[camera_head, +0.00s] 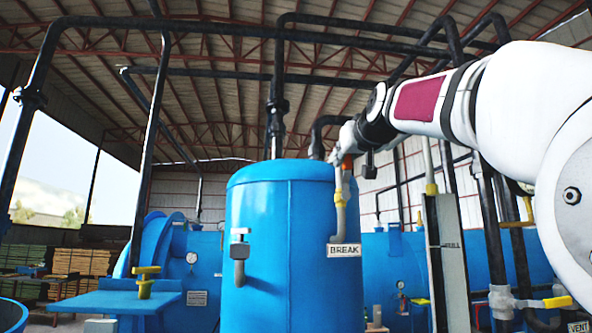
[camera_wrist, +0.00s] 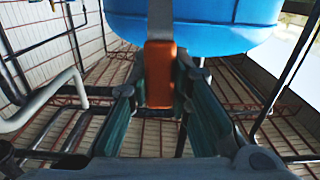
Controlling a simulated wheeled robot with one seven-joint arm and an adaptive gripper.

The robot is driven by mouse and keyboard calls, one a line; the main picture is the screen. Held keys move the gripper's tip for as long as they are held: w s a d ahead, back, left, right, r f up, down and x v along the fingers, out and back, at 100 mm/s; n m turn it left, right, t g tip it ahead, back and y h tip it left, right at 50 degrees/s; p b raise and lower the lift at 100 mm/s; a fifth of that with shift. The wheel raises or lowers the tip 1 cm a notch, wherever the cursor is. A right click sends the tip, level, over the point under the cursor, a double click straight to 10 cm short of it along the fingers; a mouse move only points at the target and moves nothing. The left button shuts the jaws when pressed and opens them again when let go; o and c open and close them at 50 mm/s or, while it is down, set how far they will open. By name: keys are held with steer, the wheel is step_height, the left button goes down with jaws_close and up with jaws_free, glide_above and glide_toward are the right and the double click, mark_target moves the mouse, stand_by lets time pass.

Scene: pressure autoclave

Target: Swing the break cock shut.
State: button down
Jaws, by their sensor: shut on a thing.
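The break cock's orange lever (camera_head: 347,162) is at the upper right side of the blue vessel (camera_head: 285,240), above the BREAK sign (camera_head: 344,250). A pale pipe (camera_head: 340,205) runs down from it to the sign. My gripper (camera_wrist: 160,85) is shut on the orange lever, which shows between the two fingers in the wrist view (camera_wrist: 160,70). In the head view my gripper reaches the lever from above, and its fingertips are small and partly hidden. The lever's exact angle is hard to tell.
My arm comes in from the right. Black pipes (camera_head: 278,80) pass overhead and behind the vessel. A grey post (camera_head: 447,262) stands to the right, and a yellow-handled VENT valve (camera_head: 557,301) is at the lower right. A blue table (camera_head: 125,301) is at the left.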

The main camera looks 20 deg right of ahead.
steer(key=w+a+f+n+b, duration=0.2)
steer(key=a+f+n, duration=0.6)
steer(key=n, duration=0.9)
steer(key=shift+w+a+f+n+b, duration=0.25)
steer(key=shift+f+n+b, duration=0.15)
steer(key=shift+f+b, duration=0.25)
steer(key=shift+f, duration=0.1)
steer(key=c, duration=1.4)
jaws_free()
steer(key=shift+c, duration=0.2)
steer(key=v, duration=1.2)
